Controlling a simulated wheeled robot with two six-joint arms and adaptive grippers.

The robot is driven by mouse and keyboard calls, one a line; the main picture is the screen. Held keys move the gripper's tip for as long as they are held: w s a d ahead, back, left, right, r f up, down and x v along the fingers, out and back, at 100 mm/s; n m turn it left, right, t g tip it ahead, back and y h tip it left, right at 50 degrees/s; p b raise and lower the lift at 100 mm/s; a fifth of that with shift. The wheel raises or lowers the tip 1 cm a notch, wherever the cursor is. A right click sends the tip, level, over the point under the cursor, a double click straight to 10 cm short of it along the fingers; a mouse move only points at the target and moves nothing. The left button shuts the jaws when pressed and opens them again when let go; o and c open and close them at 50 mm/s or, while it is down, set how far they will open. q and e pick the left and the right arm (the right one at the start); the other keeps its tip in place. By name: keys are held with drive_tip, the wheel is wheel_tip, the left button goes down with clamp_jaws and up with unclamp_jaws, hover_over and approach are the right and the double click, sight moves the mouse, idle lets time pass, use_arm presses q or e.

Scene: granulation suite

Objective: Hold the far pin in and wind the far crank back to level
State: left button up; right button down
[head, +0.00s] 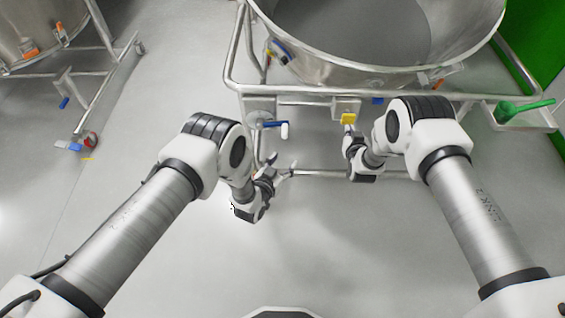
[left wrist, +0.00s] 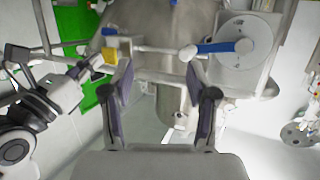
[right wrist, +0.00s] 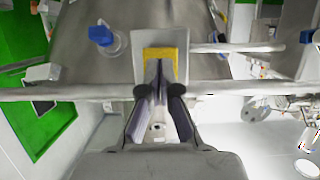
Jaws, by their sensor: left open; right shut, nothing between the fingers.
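The crank (head: 272,124) has a blue arm with a white knob and sits on the frame under the big vessel. In the left wrist view its arm (left wrist: 218,47) lies nearly flat across a round pale disc, slightly tilted. A yellow piece at the pin (head: 348,118) sits on the frame rail, right of the crank. My right gripper (head: 349,131) is shut and empty, its tips right at the yellow piece (right wrist: 181,62); they hide the pin, and contact cannot be told. My left gripper (head: 280,168) is open and empty, below and apart from the crank.
The steel vessel (head: 468,40) stands in a tubular frame with a lower bar (head: 325,173). A green scoop (head: 525,108) lies on a side tray at right. Another wheeled frame (head: 104,82) stands at left. The floor between is clear.

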sight(284, 131)
use_arm(q)
drive_tip(key=w+m, duration=0.4)
drive_tip(key=m, duration=0.1)
drive_tip(key=w+m, duration=0.4)
drive_tip(key=m, duration=0.1)
drive_tip(key=w+m, duration=0.4)
drive_tip(key=m, duration=0.1)
drive_tip(key=shift+w+m, duration=0.25)
drive_tip(key=shift+m, duration=0.15)
use_arm(e)
drive_tip(key=shift+w, duration=0.15)
idle(0.9)
